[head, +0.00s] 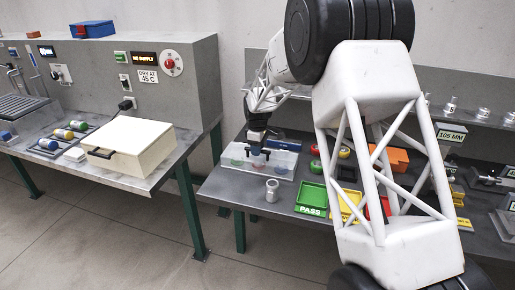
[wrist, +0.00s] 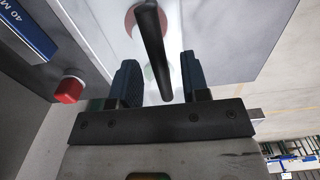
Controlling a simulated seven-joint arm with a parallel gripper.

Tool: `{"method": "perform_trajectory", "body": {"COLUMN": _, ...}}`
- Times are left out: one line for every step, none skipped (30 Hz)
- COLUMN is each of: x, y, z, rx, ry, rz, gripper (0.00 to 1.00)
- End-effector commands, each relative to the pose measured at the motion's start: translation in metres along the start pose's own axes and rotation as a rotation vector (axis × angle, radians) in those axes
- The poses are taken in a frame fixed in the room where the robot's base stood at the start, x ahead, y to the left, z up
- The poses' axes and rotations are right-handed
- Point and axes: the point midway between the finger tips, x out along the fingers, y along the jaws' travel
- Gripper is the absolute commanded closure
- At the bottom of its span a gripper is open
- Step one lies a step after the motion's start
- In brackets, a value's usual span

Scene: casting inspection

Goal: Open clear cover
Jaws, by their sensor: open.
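The clear cover (head: 283,160) is a low, see-through box on the middle bench, with coloured round shapes visible through it. It looks closed. In the wrist view its pale surface (wrist: 195,30) fills the upper middle, with a reddish round shape behind it. A black bar handle (wrist: 152,45) stands out from the cover toward me. My gripper (head: 258,150) is at the cover's front left part. In the wrist view my gripper (wrist: 160,82) is open, its dark fingers on either side of the handle with gaps visible. In the head view the handle is hidden by my gripper.
A grey metal part (head: 272,190) stands just in front of the cover. Green PASS (head: 310,198) and yellow trays (head: 346,207) lie to the right, partly behind my arm. A cream box (head: 128,145) sits on the left bench. A red button (wrist: 69,90) is left of my fingers.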

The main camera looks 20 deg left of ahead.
Motion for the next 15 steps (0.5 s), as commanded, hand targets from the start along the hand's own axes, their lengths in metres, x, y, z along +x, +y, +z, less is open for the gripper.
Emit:
{"method": "perform_trajectory", "body": {"x": -0.0001, "y": 0.0, "z": 0.0, "rx": 0.0, "ry": 0.0, "rz": 0.0, "gripper": 0.58}}
{"method": "perform_trajectory", "body": {"x": -0.0001, "y": 0.0, "z": 0.0, "rx": 0.0, "ry": 0.0, "rz": 0.0, "gripper": 0.58}}
{"method": "perform_trajectory", "body": {"x": -0.0001, "y": 0.0, "z": 0.0, "rx": 0.0, "ry": 0.0, "rz": 0.0, "gripper": 0.62}}
{"method": "perform_trajectory", "body": {"x": -0.0002, "y": 0.0, "z": 0.0, "rx": 0.0, "ry": 0.0, "rz": 0.0, "gripper": 0.67}}
{"method": "perform_trajectory", "body": {"x": -0.0002, "y": 0.0, "z": 0.0, "rx": 0.0, "ry": 0.0, "rz": 0.0, "gripper": 0.72}}
{"method": "perform_trajectory", "body": {"x": -0.0002, "y": 0.0, "z": 0.0, "rx": 0.0, "ry": 0.0, "rz": 0.0, "gripper": 0.78}}
{"method": "perform_trajectory", "body": {"x": -0.0002, "y": 0.0, "z": 0.0, "rx": 0.0, "ry": 0.0, "rz": 0.0, "gripper": 0.82}}
{"method": "perform_trajectory", "body": {"x": -0.0002, "y": 0.0, "z": 0.0, "rx": 0.0, "ry": 0.0, "rz": 0.0, "gripper": 0.87}}
{"method": "perform_trajectory", "body": {"x": -0.0002, "y": 0.0, "z": 0.0, "rx": 0.0, "ry": 0.0, "rz": 0.0, "gripper": 0.93}}
{"method": "perform_trajectory", "body": {"x": -0.0003, "y": 0.0, "z": 0.0, "rx": 0.0, "ry": 0.0, "rz": 0.0, "gripper": 0.98}}
{"method": "perform_trajectory", "body": {"x": -0.0003, "y": 0.0, "z": 0.0, "rx": 0.0, "ry": 0.0, "rz": 0.0, "gripper": 1.0}}
{"method": "perform_trajectory", "body": {"x": -0.0003, "y": 0.0, "z": 0.0, "rx": 0.0, "ry": 0.0, "rz": 0.0, "gripper": 1.0}}
{"method": "perform_trajectory", "body": {"x": -0.0003, "y": 0.0, "z": 0.0, "rx": 0.0, "ry": 0.0, "rz": 0.0, "gripper": 1.0}}
{"method": "perform_trajectory", "body": {"x": -0.0003, "y": 0.0, "z": 0.0, "rx": 0.0, "ry": 0.0, "rz": 0.0, "gripper": 1.0}}
{"method": "perform_trajectory", "body": {"x": -0.0003, "y": 0.0, "z": 0.0, "rx": 0.0, "ry": 0.0, "rz": 0.0, "gripper": 1.0}}
